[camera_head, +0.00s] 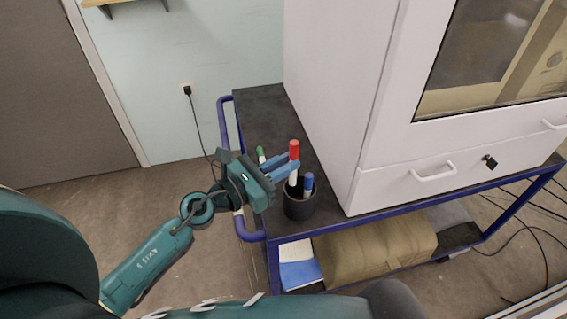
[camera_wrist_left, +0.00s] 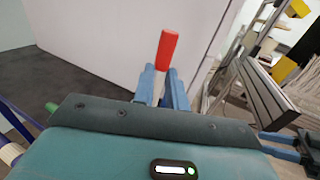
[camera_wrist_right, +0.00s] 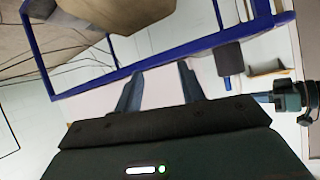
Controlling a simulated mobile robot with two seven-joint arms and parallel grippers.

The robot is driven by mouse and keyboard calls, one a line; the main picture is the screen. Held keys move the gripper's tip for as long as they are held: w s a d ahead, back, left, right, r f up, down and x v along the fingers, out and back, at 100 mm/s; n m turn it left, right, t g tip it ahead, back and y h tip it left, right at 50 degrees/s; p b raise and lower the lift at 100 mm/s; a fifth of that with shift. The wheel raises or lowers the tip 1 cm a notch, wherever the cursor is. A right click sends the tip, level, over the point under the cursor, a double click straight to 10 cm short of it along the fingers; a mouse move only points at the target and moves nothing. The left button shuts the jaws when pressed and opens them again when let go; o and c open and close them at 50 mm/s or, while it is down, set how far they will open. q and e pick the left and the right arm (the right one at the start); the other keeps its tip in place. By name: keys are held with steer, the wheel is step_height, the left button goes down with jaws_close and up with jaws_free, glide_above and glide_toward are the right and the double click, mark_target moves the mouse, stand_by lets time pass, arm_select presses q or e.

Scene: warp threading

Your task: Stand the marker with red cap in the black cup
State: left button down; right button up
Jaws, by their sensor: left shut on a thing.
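The marker with red cap (camera_head: 294,150) is upright in my left gripper (camera_head: 286,171), which is shut on it. Its red cap also shows above the fingers in the left wrist view (camera_wrist_left: 167,50). The black cup (camera_head: 300,208) stands on the dark cart top, just below the held marker. Whether the marker's lower end is above or inside the cup's rim I cannot tell. A blue-capped marker (camera_head: 308,183) stands in the cup. My right gripper (camera_wrist_right: 160,88) is open and empty in the right wrist view, away from the cup.
A green-capped marker (camera_head: 261,153) shows behind the left gripper, partly hidden. A white cabinet (camera_head: 335,100) stands on the cart, close right of the cup. The cart has a blue rail (camera_head: 250,235). A tan bundle (camera_head: 375,250) lies on the lower shelf.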

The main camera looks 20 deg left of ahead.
arm_select(q)
step_height(320, 180, down, 4)
steer(key=b, duration=0.3)
steer(key=shift+f+b, duration=0.15)
steer(key=shift+b, duration=0.15)
arm_select(e)
steer(key=shift+w+a+f+m, duration=0.1)
steer(key=shift+f+m, duration=0.15)
steer(key=shift+f, duration=0.2)
steer(key=shift+w+a+f+m, duration=0.1)
steer(key=shift+f+m, duration=0.15)
steer(key=shift+f, duration=0.2)
arm_select(q)
steer(key=c, duration=1.3)
jaws_free()
steer(key=shift+c, duration=0.2)
arm_select(e)
steer(key=shift+f, duration=0.15)
